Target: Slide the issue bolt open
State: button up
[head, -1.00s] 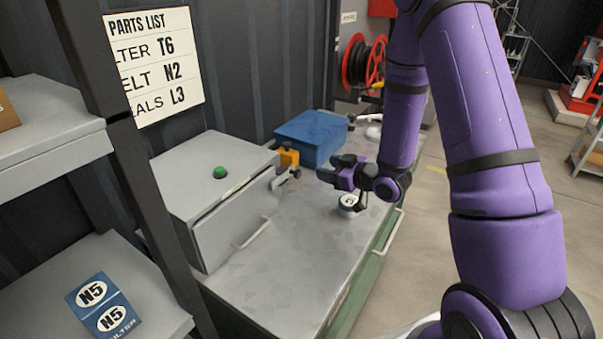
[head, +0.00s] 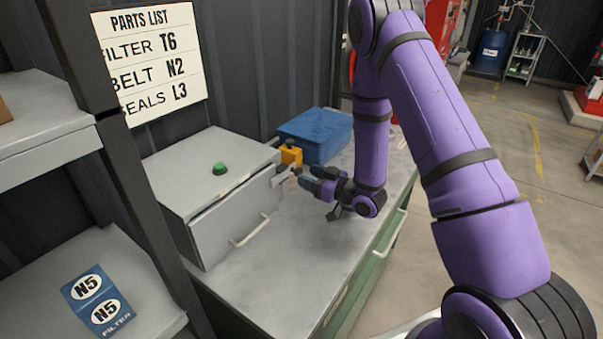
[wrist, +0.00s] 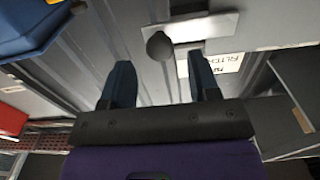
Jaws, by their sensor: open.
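The issue bolt (head: 283,176) is a pale bar at the right end of the grey cabinet's (head: 228,218) front. In the wrist view, its dark round knob (wrist: 160,46) stands out in front of a light metal plate (wrist: 200,28). My gripper (head: 306,179) is open and empty just right of the bolt, its fingers pointing at it. In the wrist view, my gripper (wrist: 163,78) has a finger on each side of the knob's line. The knob appears just beyond the fingertips; I see no contact.
A green button (head: 220,168) tops the cabinet, and a pale handle (head: 250,231) is on its front. A yellow block (head: 291,155) and blue box (head: 318,133) stand behind the bolt. The bench top (head: 275,285) is clear in front.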

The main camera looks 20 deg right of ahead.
aim_at(301, 172)
jog(key=shift+x, duration=1.7)
